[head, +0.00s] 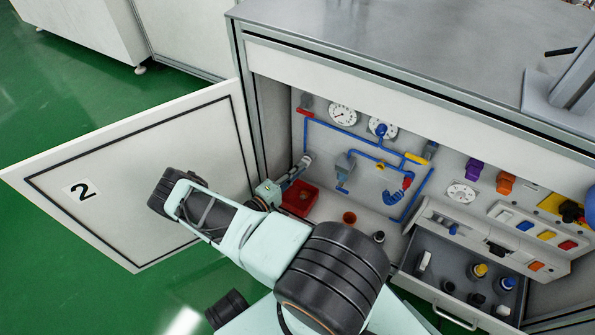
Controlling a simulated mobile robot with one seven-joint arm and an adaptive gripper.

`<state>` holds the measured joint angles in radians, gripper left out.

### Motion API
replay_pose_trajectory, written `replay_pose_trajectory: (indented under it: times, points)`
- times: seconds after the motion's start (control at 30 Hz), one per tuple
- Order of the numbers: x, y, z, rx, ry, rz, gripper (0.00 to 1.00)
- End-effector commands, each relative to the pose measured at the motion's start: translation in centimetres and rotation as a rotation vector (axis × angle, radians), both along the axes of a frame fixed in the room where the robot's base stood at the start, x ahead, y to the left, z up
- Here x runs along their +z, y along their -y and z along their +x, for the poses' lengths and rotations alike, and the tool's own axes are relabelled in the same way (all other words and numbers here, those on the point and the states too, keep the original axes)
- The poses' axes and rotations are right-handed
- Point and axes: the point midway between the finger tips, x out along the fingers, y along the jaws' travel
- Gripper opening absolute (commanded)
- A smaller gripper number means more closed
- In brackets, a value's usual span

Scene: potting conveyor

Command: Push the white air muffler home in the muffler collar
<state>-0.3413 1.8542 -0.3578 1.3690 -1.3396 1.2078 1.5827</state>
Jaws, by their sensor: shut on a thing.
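My gripper (297,175) is inside the open cabinet at its left, in front of the back panel and beside the red bin. Its fingers are shut on a small pale piece (306,160), which I take to be the white air muffler. The piece is at the panel's left edge, below the blue piping. The muffler collar cannot be told apart from it at this size, and how deep the muffler sits cannot be seen. My arm covers part of the cabinet floor.
The cabinet door (130,185) marked 2 stands open at left. A red bin (300,199) is close by the gripper. Blue pipes (340,133) and gauges (342,114) are on the panel. An open drawer (455,318) with several fittings is at lower right. A grey worktop (420,40) overhangs.

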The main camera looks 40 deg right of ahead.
Motion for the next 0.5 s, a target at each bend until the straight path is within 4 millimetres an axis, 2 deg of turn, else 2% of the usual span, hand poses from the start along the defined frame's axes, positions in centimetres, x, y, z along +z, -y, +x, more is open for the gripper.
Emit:
replay_pose_trajectory:
  times: [0.1, 0.13, 0.3, 0.5]
  points:
    - [0.04, 0.30, 0.13, 0.000, 0.000, -0.001, 0.00]
    - [0.03, 0.32, 0.15, 0.000, 0.000, -0.001, 0.12]
    - [0.02, 0.28, 0.15, 0.000, 0.000, 0.000, 0.31]
    - [0.01, 0.26, 0.14, 0.000, 0.000, 0.000, 0.31]
